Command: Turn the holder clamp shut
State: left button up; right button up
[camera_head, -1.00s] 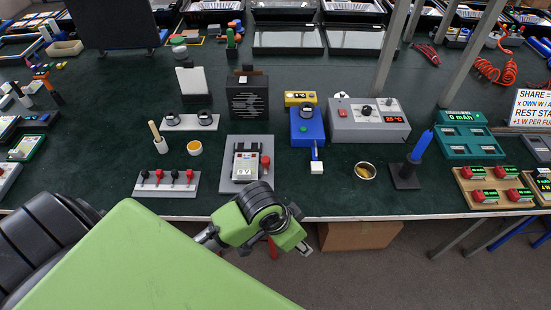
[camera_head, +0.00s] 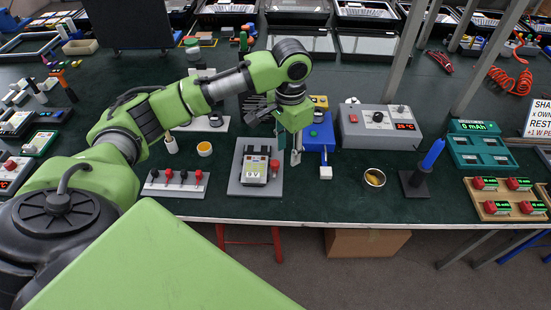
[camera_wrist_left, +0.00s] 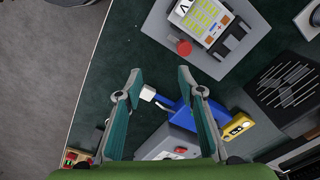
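A grey holder plate (camera_head: 236,186) lies on the table left of the middle. A small device with a yellow-green face (camera_head: 255,168) sits in it. A red knob (camera_head: 274,165), seemingly part of the clamp, stands at the device's right side; I cannot tell how far the clamp is turned. In the left wrist view the plate (camera_wrist_left: 160,28), device (camera_wrist_left: 205,20) and red knob (camera_wrist_left: 184,47) are at the top. My left gripper (camera_head: 296,158) points down just right of the holder, apart from the knob. Its fingers (camera_wrist_left: 160,75) are spread and empty. My right gripper is not in view.
The blue tool with a white tip (camera_head: 325,172) stands close right of my left gripper. A grey box with a red display (camera_head: 380,127) is farther right. A strip with red knobs (camera_head: 176,184) lies left of the holder. The table's front edge is near.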

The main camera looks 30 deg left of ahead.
pick_arm(q)
jog(key=n, duration=0.2)
send_near(275, 162)
notch_tip(275, 162, down, 9)
jog(key=shift+w+r+p, duration=0.1)
jog(key=shift+p, duration=0.25)
grip_shut()
